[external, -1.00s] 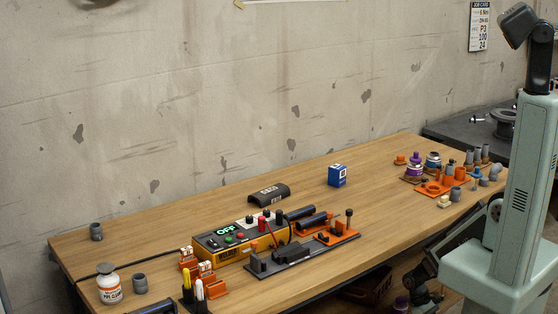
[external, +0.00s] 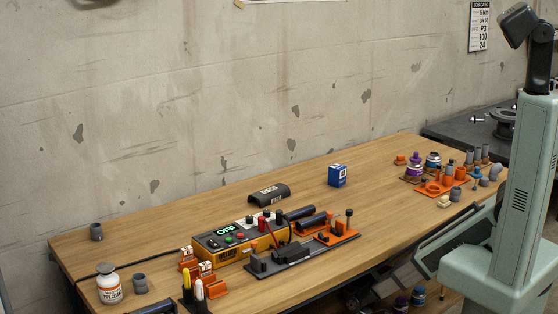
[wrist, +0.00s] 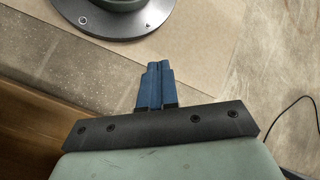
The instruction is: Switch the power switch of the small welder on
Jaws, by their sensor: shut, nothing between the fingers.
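The small welder (external: 227,249) is a yellow box with a dark top panel on the front left part of the workbench. Its display (external: 225,230) reads OFF in green. Buttons and knobs show near the display, but which one is the power switch is too small to tell. In the wrist view my gripper (wrist: 157,68) has its blue fingers together with nothing between them. It points at the floor area near a round dark base plate, away from the welder. The gripper's fingers cannot be made out in the external view.
A dark fixture plate (external: 290,260) with clamps and pipe pieces adjoins the welder's right side. Marker pens (external: 199,291) and a white bottle (external: 109,289) stand at the front left. A blue box (external: 337,176) and a dark cover (external: 269,194) lie behind.

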